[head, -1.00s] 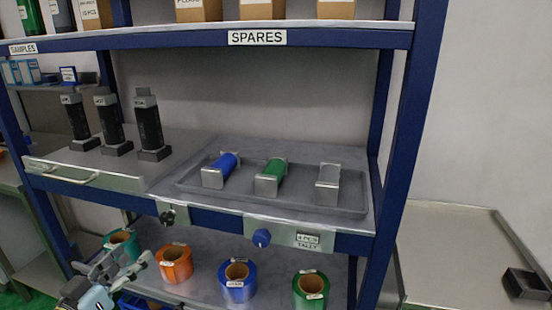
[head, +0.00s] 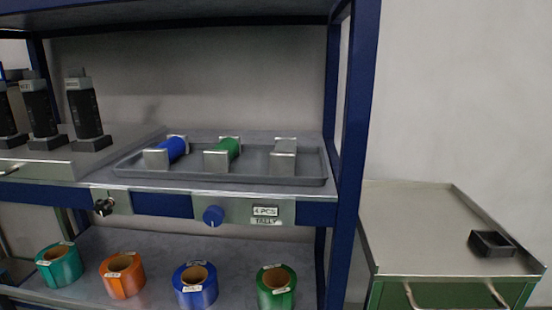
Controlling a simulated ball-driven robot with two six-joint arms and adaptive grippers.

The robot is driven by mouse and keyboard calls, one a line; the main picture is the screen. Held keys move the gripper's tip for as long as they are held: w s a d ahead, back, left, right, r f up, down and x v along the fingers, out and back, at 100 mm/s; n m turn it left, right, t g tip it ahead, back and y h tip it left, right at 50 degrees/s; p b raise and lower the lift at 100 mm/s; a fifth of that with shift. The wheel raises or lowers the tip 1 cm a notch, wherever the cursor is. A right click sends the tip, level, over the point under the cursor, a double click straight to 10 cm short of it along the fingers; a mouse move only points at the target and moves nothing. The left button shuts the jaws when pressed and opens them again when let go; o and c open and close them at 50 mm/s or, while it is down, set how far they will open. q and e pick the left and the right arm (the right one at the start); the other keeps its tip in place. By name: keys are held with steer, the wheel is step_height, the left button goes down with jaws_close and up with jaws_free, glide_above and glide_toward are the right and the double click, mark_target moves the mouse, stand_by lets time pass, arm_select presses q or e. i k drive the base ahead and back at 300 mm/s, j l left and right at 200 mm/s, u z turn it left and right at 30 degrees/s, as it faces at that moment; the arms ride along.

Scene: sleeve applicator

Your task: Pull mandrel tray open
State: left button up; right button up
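A steel tray or drawer (head: 125,143) is at the left of the middle shelf and runs out of the picture. Part of a bar handle (head: 12,168) shows on its front at the left edge. Several upright black posts with grey heads and feet, such as this black post (head: 85,108), stand on it. Beside it is a shallow grey tray (head: 250,179) with a blue roll (head: 173,149), a green roll (head: 228,148) and a grey piece (head: 284,156) in end brackets. I cannot tell whether the steel tray is pulled out. Neither gripper is in view.
A dark knob (head: 104,207) and a blue knob (head: 213,215) stick out from the shelf front. Several tape rolls, including an orange roll (head: 122,276), sit on the lower shelf. A green cabinet (head: 455,293) with a small black bin (head: 491,243) on top stands at right.

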mark_target(61, 158)
steer(key=u, duration=1.5)
